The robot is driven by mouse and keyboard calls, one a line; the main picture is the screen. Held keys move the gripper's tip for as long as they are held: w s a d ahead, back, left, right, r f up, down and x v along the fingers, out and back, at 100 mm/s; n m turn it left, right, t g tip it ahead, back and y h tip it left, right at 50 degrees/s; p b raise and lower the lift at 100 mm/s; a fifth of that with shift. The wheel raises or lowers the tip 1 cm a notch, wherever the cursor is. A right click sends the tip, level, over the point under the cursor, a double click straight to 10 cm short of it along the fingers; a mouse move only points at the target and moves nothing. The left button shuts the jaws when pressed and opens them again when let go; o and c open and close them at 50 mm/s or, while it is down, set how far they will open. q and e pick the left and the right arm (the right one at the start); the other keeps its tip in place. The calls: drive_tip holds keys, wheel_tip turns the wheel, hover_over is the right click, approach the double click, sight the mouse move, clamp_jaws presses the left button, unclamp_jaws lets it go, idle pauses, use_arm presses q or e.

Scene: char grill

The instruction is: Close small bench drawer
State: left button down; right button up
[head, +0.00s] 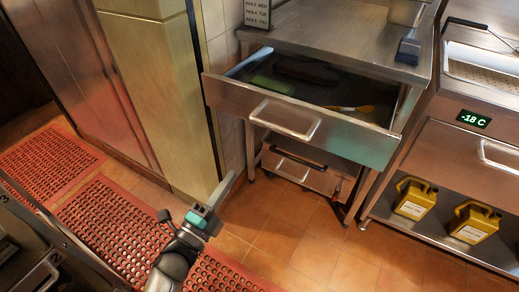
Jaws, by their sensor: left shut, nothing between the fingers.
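The small bench drawer (247,101) is pulled out from under the steel bench (330,32). Its front carries a pale bar handle (285,120). Inside lie a green item (272,85), a dark item (307,71) and a yellow-handled tool (350,109). My left gripper (232,183) is low in front of the drawer, left of and below its handle, apart from it. Its fingers are shut and empty. My right gripper is out of view.
A toolbox-like case (295,171) stands below the bench. To the right is a steel unit with a temperature display (473,118) and two yellow jugs (414,199) on its low shelf. A tall cabinet (157,85) stands left. Red perforated mats (125,215) lie on the tiles.

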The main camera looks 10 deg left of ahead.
use_arm(q)
drive_tip(key=b+x, duration=0.2)
drive_tip(key=x, duration=1.2)
drive_tip(key=shift+d+r+m, duration=0.2)
drive_tip(key=shift+r+m, duration=0.1)
drive_tip(key=shift+r, duration=0.1)
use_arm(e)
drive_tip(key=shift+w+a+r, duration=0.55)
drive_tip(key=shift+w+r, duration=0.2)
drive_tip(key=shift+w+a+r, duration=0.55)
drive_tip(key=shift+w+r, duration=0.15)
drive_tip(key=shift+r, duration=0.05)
